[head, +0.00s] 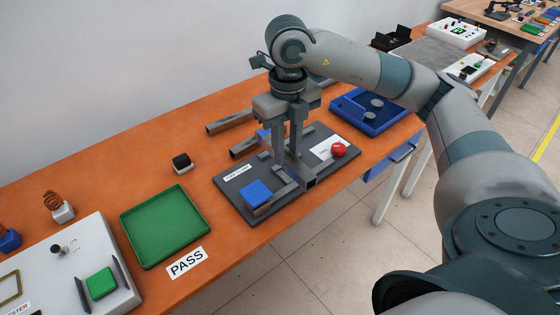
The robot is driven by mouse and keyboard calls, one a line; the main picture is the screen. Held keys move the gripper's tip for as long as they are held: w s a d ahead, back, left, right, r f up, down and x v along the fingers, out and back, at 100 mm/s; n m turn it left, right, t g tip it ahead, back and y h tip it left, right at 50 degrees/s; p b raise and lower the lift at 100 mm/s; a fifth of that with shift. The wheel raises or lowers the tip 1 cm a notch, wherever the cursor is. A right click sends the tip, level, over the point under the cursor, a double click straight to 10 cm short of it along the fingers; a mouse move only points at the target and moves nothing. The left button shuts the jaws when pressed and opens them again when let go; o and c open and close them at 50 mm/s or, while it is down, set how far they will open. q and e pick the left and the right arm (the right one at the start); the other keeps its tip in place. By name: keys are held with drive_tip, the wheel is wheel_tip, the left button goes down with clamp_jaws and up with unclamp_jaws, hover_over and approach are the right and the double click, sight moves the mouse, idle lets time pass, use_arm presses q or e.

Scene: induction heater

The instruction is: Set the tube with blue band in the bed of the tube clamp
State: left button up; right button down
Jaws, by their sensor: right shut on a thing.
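The tube clamp (229,188) is a dark plate with a blue block (256,193) at its left end and a red knob (338,149) on its right part. My right gripper (287,157) points down over the middle of the plate, shut on a grey tube low between its fingers. My left gripper is out of view.
Grey tubes (230,122) lie behind the clamp. A green tray (142,237) with a PASS label is to the left, beside a small black-topped block (182,163). A blue tray (385,123) stands to the right. The orange table's (110,195) front edge is close to the clamp.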

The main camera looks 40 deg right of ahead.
drive_tip(key=m, duration=0.2)
drive_tip(key=d+m, duration=0.1)
drive_tip(key=m, duration=0.1)
drive_tip(key=shift+d+f+b, duration=0.1)
drive_tip(key=shift+d+b, duration=0.05)
drive_tip(key=shift+b, duration=0.2)
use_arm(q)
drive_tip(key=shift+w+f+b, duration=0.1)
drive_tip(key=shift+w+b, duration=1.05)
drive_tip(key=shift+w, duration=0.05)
use_arm(e)
drive_tip(key=d+m, duration=0.1)
drive_tip(key=m, duration=0.3)
drive_tip(key=d+m, duration=0.1)
drive_tip(key=m, duration=0.3)
drive_tip(key=d+m, duration=0.2)
drive_tip(key=m, duration=0.3)
drive_tip(key=shift+s+r, duration=0.2)
drive_tip(key=shift+s, duration=0.05)
